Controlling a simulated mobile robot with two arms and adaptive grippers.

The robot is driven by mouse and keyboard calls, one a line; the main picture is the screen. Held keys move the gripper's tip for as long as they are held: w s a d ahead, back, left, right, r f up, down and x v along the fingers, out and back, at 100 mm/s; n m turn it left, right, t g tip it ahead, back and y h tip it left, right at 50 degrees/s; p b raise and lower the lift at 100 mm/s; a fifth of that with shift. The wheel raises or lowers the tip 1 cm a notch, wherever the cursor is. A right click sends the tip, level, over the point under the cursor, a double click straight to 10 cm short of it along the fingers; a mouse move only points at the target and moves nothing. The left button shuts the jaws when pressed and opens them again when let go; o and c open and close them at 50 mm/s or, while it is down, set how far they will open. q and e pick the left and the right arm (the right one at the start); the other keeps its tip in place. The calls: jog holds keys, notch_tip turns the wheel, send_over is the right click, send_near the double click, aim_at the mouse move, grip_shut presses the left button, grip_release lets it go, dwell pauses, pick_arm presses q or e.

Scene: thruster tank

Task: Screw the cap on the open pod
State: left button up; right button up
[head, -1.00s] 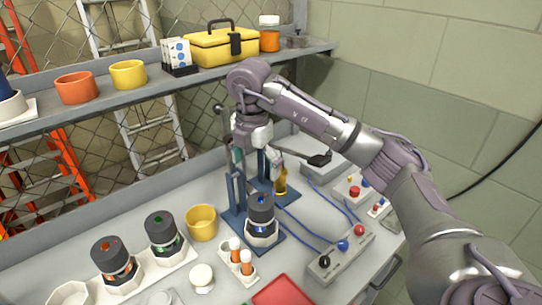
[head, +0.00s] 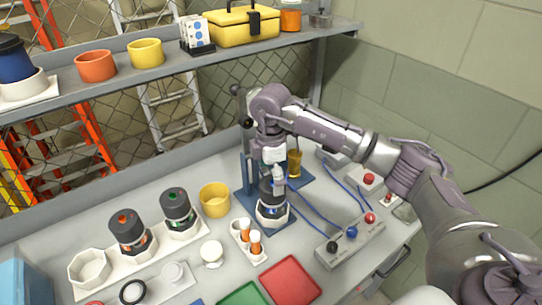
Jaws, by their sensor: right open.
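A dark grey pod (head: 271,194) stands in a white holder on the blue stand. My right gripper (head: 276,190) is open at its top and hides much of it; I cannot tell whether the fingers touch it. Two other dark-topped pods, one with an orange mark (head: 127,226) and one with a green mark (head: 177,204), stand in a white rack at the left, beside an empty octagonal socket (head: 90,268). Another pod, with a blue body (head: 14,64), stands on the shelf. I cannot make out a loose cap or an open pod for certain. My left gripper is out of view.
A yellow cup (head: 214,200), a small white round piece (head: 211,252) and a rack of orange-topped vials (head: 249,240) stand left of the stand. A control box (head: 349,242) with blue cables is at right. A red tray (head: 290,281) lies in front. The shelf (head: 180,75) runs behind.

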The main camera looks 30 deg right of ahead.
aim_at(271, 181)
jog(key=shift+f+p, duration=0.35)
jog(key=shift+f, duration=1.8)
